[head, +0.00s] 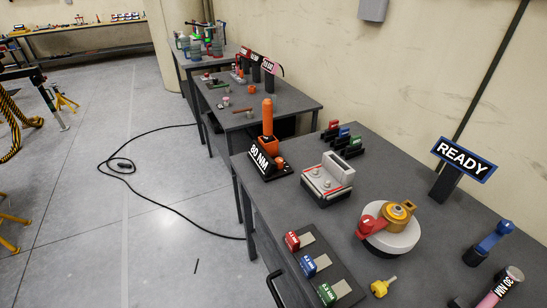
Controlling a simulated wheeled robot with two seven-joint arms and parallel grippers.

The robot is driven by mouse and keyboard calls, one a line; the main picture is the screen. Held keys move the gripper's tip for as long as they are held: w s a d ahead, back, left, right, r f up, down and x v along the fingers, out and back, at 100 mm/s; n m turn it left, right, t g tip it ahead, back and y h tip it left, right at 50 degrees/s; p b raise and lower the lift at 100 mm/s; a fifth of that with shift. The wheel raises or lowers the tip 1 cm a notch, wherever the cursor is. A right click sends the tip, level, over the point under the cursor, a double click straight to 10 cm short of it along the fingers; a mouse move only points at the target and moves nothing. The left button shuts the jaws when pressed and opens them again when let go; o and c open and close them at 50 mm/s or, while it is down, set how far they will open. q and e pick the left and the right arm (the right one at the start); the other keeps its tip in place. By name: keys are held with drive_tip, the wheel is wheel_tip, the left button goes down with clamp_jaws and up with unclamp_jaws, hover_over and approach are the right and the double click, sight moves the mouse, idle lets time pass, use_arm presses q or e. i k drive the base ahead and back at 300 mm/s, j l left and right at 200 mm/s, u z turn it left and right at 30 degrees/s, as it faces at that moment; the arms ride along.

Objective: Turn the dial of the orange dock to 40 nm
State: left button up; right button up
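The orange dock (270,172) stands on the grey workbench near its far left corner. It has a black base, and a sloped sign (262,158) on its front reads 80 NM. An upright orange tool (268,117) stands in it. A small orange knob (279,162), which may be the dial, sits low on its right side. Its markings are too small to read. Neither of my grippers is in view, and nothing touches the dock.
The workbench (352,195) also carries a grey-white block unit (327,180), a round white base with a gold and red fitting (391,230), a yellow key (381,287), a READY sign (464,159) and a blue-handled tool (490,239). A black cable (190,218) lies on the floor at left.

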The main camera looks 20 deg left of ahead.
sight(279, 161)
drive_tip(key=i+j+z, duration=0.15)
drive_tip(key=j+z, duration=0.25)
drive_tip(key=j, duration=0.15)
drive_tip(key=j+z, duration=0.4)
drive_tip(key=j, duration=0.15)
drive_tip(key=j+z, duration=0.4)
drive_tip(key=j, duration=0.2)
